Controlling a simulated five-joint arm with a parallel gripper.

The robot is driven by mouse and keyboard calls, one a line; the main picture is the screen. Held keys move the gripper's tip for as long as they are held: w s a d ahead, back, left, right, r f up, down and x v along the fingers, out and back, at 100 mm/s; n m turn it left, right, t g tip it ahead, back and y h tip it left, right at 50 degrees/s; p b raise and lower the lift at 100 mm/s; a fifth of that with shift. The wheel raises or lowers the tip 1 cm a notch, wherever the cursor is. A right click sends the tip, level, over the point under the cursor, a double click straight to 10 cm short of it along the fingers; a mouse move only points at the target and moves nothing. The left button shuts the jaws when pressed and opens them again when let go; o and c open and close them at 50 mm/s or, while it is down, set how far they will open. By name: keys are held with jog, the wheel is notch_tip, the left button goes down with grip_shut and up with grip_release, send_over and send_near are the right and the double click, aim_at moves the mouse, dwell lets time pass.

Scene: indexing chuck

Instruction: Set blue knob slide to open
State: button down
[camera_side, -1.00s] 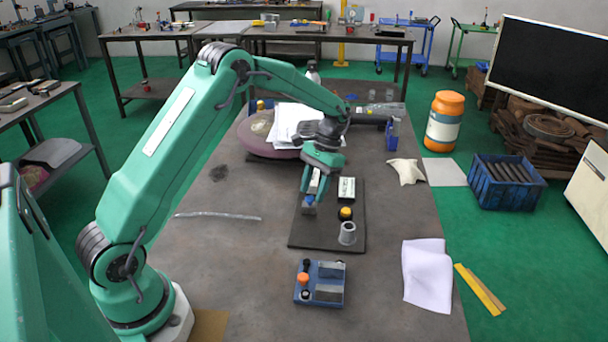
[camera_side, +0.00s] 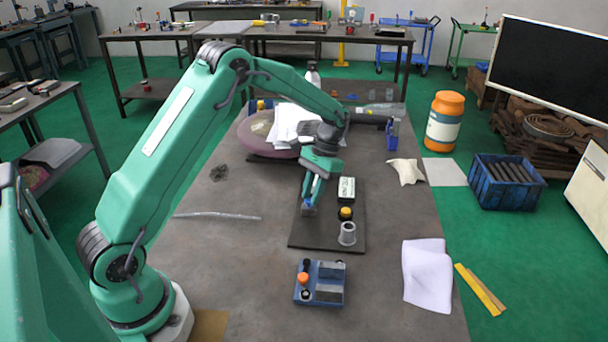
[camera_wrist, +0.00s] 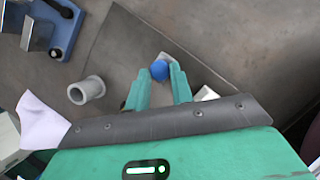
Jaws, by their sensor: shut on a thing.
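The blue knob (camera_wrist: 159,70) sits between the fingertips of my gripper (camera_wrist: 160,78) in the wrist view. In the side view the knob is mostly hidden, with a little blue at the fingertips of my gripper (camera_side: 309,203). My gripper is shut on the knob and points down at the left part of the dark base plate (camera_side: 326,242). A grey slide piece (camera_side: 308,211) shows just under the fingertips. Any marking for open cannot be read.
A grey hollow cylinder (camera_side: 347,234), a yellow-topped black button (camera_side: 345,213) and a white-faced box (camera_side: 346,189) stand on the plate, right of my gripper. A blue fixture (camera_side: 320,284) lies in front. The table to the left is mostly clear.

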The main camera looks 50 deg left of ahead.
jog(key=shift+y, duration=0.3)
jog(key=s+d, duration=0.2)
jog(key=d, duration=0.1)
jog(key=s+d, duration=0.3)
jog(key=shift+s+d, duration=0.15)
jog(key=shift+s, duration=0.2)
jog(key=shift+s+d, duration=0.15)
jog(key=shift+s, duration=0.1)
jog(key=c, duration=1.2)
grip_release()
jog(key=shift+s, duration=0.1)
jog(key=shift+c, duration=0.2)
jog(key=shift+w+r, duration=0.3)
jog(key=shift+r, duration=0.15)
jog(key=v, duration=0.7)
